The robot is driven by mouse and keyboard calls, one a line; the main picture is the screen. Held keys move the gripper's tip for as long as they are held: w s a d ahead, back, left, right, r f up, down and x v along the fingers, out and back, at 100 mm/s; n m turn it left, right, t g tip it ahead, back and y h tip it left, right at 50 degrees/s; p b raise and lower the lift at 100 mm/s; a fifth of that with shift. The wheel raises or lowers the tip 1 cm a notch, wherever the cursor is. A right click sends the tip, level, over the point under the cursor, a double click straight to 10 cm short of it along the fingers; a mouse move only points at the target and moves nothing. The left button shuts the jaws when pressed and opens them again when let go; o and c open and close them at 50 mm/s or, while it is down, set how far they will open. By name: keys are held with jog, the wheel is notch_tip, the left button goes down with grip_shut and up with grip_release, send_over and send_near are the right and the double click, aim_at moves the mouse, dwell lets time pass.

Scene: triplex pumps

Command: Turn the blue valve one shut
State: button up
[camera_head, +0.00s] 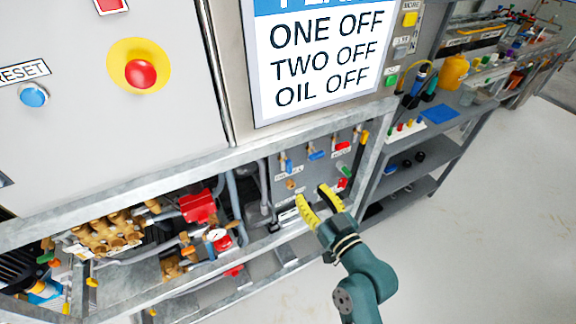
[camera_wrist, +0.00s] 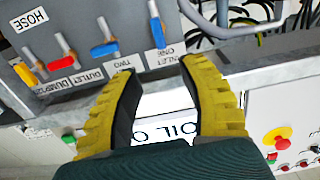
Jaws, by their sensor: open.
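The valve panel (camera_head: 312,178) is a grey plate in the lower frame. Blue valve one (camera_head: 288,167) is the left blue handle in the head view and lies upright. In the wrist view, blue valve one (camera_wrist: 157,31) is at upper centre, above an upside-down label reading inlet one. The other blue handle (camera_head: 317,155), marked two, lies roughly level; the wrist view shows it (camera_wrist: 105,48) further left. My gripper (camera_head: 312,193) has yellow fingers spread apart and empty, in front of and below the valves. In the wrist view the fingertips (camera_wrist: 157,67) are apart from both handles.
A metal rail (camera_head: 190,173) runs above the panel opening. Red (camera_wrist: 62,62) and orange (camera_wrist: 25,73) handles sit left of the blue ones in the wrist view. A sign (camera_head: 318,60) hangs above. Shelves (camera_head: 410,160) stand at right; the floor (camera_head: 480,240) is clear.

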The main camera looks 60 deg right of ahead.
aim_at(290, 166)
jog(key=b+x, duration=0.2)
jog(key=x, duration=1)
jog(key=shift+c, duration=0.4)
grip_shut()
